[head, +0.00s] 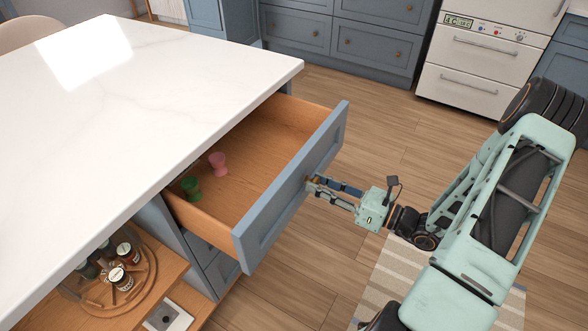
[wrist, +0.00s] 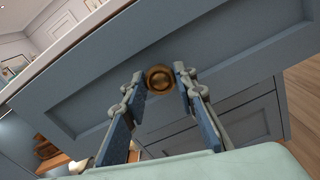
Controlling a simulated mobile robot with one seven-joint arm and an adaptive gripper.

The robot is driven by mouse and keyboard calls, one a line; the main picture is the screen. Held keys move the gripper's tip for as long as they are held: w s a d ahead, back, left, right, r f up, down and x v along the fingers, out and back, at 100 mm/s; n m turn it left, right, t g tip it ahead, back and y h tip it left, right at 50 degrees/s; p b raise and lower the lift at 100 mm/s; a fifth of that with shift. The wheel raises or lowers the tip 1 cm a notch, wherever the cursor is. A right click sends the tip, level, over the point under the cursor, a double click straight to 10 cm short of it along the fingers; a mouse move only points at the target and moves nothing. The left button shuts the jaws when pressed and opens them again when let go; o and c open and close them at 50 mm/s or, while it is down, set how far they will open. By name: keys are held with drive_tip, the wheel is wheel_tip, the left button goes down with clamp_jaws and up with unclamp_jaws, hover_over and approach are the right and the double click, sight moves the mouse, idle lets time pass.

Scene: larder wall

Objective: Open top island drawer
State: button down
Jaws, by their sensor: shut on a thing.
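The top island drawer (head: 262,215) is pulled well out from under the white island top in the head view. It has a blue-grey front and a wooden inside. A green egg-cup-shaped thing (head: 191,188) and a pink one (head: 218,163) stand inside it near the back. My gripper (head: 314,187) is at the outer face of the drawer front. In the wrist view the round brass knob (wrist: 159,80) sits between my two fingertips (wrist: 160,84), and my gripper is shut on it. The drawer front (wrist: 235,55) fills much of that view.
The white island top (head: 150,90) overhangs the drawer. Below left, a pulled-out wooden shelf (head: 172,262) carries a round rack of jars (head: 121,278). A striped rug (head: 385,285) lies under my arm. Blue cabinets (head: 375,45) and a white oven (head: 480,60) stand across the open wooden floor.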

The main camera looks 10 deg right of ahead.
drive_tip(key=v, duration=1.6)
drive_tip(key=shift+s+d, duration=0.2)
drive_tip(key=shift+s, duration=0.1)
drive_tip(key=shift+f, duration=0.15)
drive_tip(key=c, duration=1.5)
unclamp_jaws()
drive_tip(key=shift+p, duration=0.3)
drive_tip(key=shift+c, duration=0.2)
drive_tip(key=v, duration=1.2)
